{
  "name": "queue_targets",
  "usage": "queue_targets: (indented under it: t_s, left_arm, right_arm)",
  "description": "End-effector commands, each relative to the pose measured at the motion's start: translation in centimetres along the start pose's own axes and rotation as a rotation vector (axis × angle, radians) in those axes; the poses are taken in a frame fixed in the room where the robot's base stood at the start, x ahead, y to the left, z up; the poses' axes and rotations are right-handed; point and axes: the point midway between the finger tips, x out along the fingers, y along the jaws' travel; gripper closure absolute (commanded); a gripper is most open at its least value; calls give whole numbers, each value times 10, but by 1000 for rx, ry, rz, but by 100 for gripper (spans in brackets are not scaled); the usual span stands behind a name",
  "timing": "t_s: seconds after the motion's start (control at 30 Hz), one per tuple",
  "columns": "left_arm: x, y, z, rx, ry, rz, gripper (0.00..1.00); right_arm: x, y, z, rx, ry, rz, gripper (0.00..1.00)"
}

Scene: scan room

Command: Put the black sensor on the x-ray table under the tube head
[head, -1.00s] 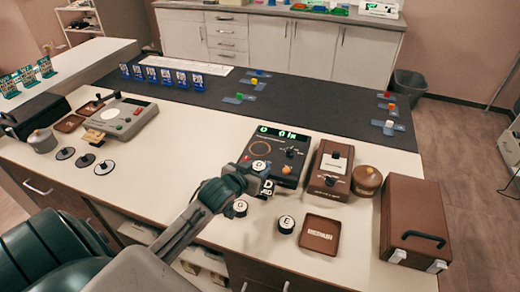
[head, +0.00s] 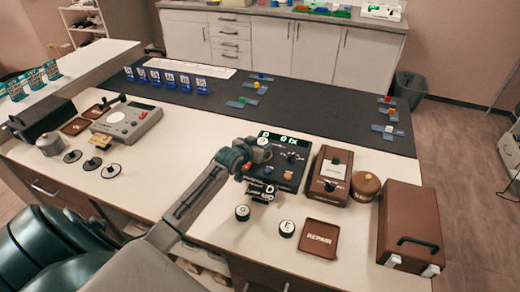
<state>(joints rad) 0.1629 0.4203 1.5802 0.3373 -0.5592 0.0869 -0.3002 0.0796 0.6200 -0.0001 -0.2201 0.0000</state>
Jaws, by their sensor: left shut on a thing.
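My left gripper (head: 252,155) reaches in over the front edge of a black meter box (head: 276,160) with a lit green display. It is shut on a small round piece with a white top (head: 263,142), held above the counter. Whether this is the black sensor I cannot tell; the fingers hide part of it. Two similar black pieces with white lettered tops, G (head: 242,213) and E (head: 287,228), stand on the counter. I cannot make out an x-ray table or tube head. My right gripper is not in view.
Right of the meter stand a brown device (head: 330,176), a brown round pot (head: 366,184) and a brown case (head: 412,228). A brown REPAIR tray (head: 319,238) lies in front. A grey device (head: 127,122) stands left. The pale counter (head: 150,190) is clear at centre left.

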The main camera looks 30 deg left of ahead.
Motion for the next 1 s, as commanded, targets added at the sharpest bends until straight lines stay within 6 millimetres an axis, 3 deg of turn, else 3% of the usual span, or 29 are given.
queue_targets:
  t_s: [0.03,0.17,0.6,0.63,0.7,0.73,1.0]
  left_arm:
    - [1,2,12,-6,-12,0,84]
    - [6,2,22,-4,-8,1,84]
    - [9,2,31,-2,-6,1,84]
    - [9,2,31,-2,-7,0,52]
    - [9,2,30,-2,-7,1,38]
    - [9,2,30,-2,-7,1,34]
    - [9,2,30,-2,-7,1,34]
  right_arm:
    - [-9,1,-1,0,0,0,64]
    - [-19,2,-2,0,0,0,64]
    - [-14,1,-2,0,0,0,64]
    - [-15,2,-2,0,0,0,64]
    - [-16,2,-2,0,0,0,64]
    - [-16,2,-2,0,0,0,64]
    - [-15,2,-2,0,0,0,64]
